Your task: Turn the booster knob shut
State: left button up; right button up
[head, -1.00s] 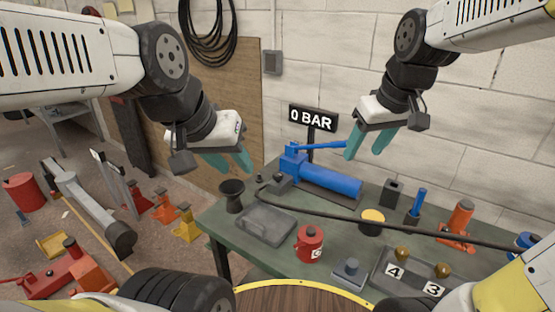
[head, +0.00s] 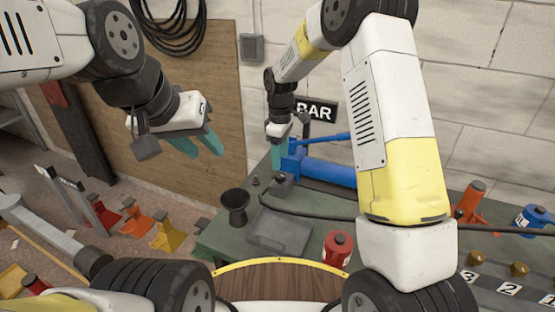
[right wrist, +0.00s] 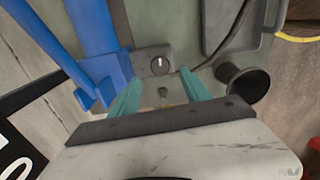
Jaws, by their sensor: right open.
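The booster is a blue pump (head: 325,172) with a lever, lying on the green bench. At its near left end is a small grey block with a dark round knob (right wrist: 160,64) that bears a white pointer mark. The block also shows in the head view (head: 283,184). My right gripper (head: 277,158) is open and empty, above the pump's left end. In the right wrist view its two teal fingers (right wrist: 158,78) point toward the knob, apart from each other; contact is not evident. My left gripper (head: 206,146) is open and empty, left of the bench.
A black sign (head: 317,111) stands behind the pump, partly hidden; "BAR" is readable. A dark cup (head: 235,207), grey tray (head: 280,233) and red can (head: 338,248) stand on the bench. A black hose (head: 310,215) crosses it. My right arm hides the bench's middle right.

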aim_at(280, 175)
notch_tip(280, 175, down, 7)
jog(key=shift+r, duration=0.15)
jog(key=shift+s, duration=0.1)
grip_shut()
